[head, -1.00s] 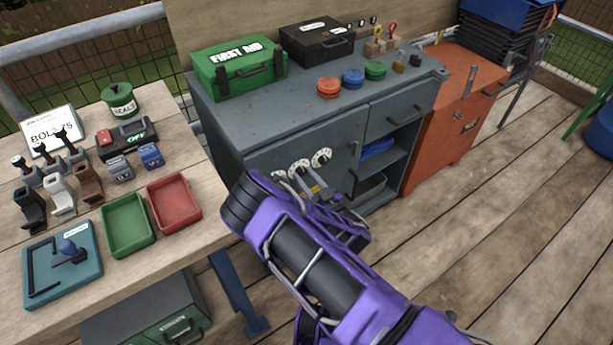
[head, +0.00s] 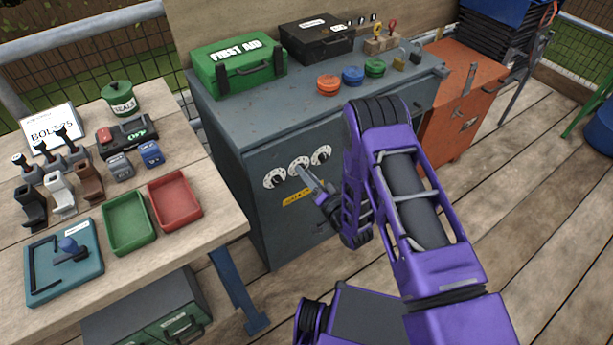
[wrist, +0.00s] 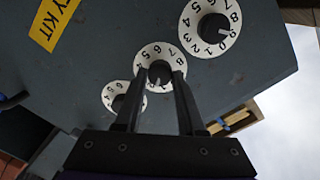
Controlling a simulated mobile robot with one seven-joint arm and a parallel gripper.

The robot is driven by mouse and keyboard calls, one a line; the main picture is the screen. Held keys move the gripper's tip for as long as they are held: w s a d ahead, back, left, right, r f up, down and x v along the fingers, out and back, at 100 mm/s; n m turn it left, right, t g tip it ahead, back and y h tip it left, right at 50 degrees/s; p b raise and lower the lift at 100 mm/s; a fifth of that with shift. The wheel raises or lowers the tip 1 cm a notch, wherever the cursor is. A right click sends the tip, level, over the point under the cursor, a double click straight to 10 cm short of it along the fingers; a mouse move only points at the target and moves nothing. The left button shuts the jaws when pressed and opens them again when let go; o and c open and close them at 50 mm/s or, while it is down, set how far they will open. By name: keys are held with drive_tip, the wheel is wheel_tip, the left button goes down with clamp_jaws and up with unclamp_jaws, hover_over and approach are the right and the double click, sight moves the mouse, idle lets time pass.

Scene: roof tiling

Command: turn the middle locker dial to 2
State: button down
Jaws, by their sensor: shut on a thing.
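Three white numbered dials with black knobs sit in a row on the grey cabinet door. The middle locker dial (head: 299,167) lies between the left dial (head: 275,179) and the right dial (head: 321,155). My gripper (head: 306,173) reaches the middle dial from the front. In the wrist view my gripper (wrist: 158,78) is shut on the middle dial's black knob (wrist: 160,70), one finger on each side. Digits 5 to 8 show on the middle dial's rim; its lower part is partly hidden by the fingers, and I cannot tell its setting.
A yellow label (head: 297,197) is on the door below the dials. The grey cabinet (head: 225,120) carries a green first aid box (head: 238,66) and a black case (head: 317,39). A wooden table (head: 205,235) with trays stands at left.

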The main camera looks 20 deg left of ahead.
drive_tip(key=shift+m+b, duration=0.45)
drive_tip(key=shift+m, duration=0.75)
drive_tip(key=shift+a, duration=0.1)
drive_tip(key=c, duration=0.5)
unclamp_jaws()
drive_tip(key=v, duration=1.7)
drive_tip(key=shift+d+p, duration=0.35)
drive_tip(key=shift+p, duration=0.05)
